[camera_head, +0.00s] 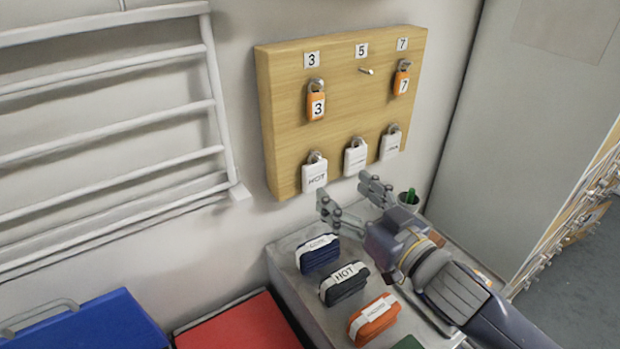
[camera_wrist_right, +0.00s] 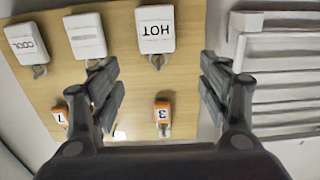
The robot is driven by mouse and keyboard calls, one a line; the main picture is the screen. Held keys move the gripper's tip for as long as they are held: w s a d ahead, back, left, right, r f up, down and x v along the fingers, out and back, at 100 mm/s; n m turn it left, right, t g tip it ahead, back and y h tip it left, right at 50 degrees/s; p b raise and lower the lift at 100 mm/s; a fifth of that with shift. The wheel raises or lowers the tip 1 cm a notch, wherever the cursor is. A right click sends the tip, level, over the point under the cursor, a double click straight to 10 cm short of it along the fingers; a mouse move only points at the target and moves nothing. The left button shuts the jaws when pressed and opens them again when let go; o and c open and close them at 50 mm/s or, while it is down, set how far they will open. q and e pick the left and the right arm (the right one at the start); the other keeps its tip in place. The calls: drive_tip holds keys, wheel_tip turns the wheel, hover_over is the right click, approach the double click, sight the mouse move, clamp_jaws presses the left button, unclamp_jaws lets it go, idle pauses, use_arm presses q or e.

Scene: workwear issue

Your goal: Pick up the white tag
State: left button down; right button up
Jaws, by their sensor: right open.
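Three white tags hang in the bottom row of the wooden board: one reading HOT (camera_head: 314,177) at left, a middle one (camera_head: 355,160), and one at right (camera_head: 390,146). In the right wrist view, upside down, the HOT tag (camera_wrist_right: 155,28) lies between my finger lines, with the middle tag (camera_wrist_right: 86,36) and the COOL tag (camera_wrist_right: 27,40) to its left. My right gripper (camera_head: 350,200) is open and empty, below and in front of the tags, apart from them. Its fingers (camera_wrist_right: 158,82) also show in the wrist view. My left gripper is out of view.
The board (camera_head: 285,110) also holds orange tags 3 (camera_head: 316,106) and 7 (camera_head: 402,83); the peg (camera_head: 366,71) under 5 is bare. Folded bundles, blue (camera_head: 318,258), dark (camera_head: 345,287) and orange (camera_head: 374,320), lie on the grey counter below. A white rack (camera_head: 110,125) stands left.

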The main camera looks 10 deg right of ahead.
sight(317, 166)
drive_tip(key=p+x, duration=0.2)
drive_tip(key=x, duration=0.2)
drive_tip(key=p+x, duration=0.2)
drive_tip(key=x, duration=0.3)
drive_tip(key=shift+d+r, duration=0.1)
drive_tip(key=shift+d, duration=0.15)
drive_tip(key=shift+w+a, duration=0.2)
drive_tip(key=shift+w, duration=0.2)
drive_tip(key=c, duration=1)
